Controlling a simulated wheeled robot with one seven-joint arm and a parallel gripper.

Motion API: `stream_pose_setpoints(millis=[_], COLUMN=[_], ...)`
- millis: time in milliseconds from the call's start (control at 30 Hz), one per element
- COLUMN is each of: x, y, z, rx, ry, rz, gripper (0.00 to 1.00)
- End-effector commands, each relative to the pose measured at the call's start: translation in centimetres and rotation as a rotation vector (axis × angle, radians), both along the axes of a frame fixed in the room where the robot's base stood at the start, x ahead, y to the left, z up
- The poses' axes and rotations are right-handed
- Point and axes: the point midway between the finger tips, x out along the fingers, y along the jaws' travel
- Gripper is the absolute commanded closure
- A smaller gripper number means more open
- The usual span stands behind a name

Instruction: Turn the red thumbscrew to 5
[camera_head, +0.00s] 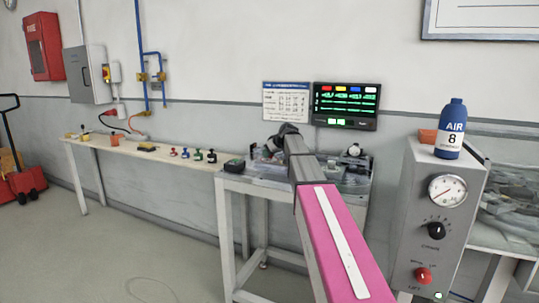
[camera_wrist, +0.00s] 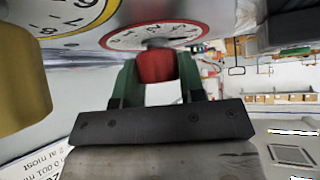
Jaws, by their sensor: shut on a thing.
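The red thumbscrew (camera_wrist: 155,66) is in the upper middle of the wrist view, in front of a white dial with a red rim (camera_wrist: 200,28). The numbers around this dial are too small and slanted to read, and I cannot tell where the thumbscrew points. My gripper (camera_wrist: 156,78) has green fingers, one on each side of the thumbscrew, and is shut on it. In the head view my arm reaches over the fixture (camera_head: 357,178) on the middle bench. The arm hides the thumbscrew there.
A yellow-rimmed dial (camera_wrist: 62,17) and a yellow knob (camera_wrist: 20,80) are close on the left in the wrist view. In the head view, a lit display (camera_head: 346,106) hangs behind the bench, and a grey gauge box (camera_head: 410,225) bearing a blue AIR bottle (camera_head: 452,130) stands right.

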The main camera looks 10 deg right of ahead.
Motion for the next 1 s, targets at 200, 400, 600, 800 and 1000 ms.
stream_pose_setpoints(millis=[200, 400, 600, 800, 1000], x=[0.0, 0.0, 0.0, -0.3, -1.9], y=[0.0, 0.0, 0.0, -0.2, -1.3], z=[0.0, 0.0, 0.0, 0.3, 2.2], rx=[0.0, -0.001, -0.001, 0.0, -0.001], ry=[0.0, 0.001, 0.001, 0.0, -0.002], rz=[0.006, 0.004, 0.003, 0.003, 0.001], gripper=[0.87, 0.5, 0.37, 0.37, 0.37])
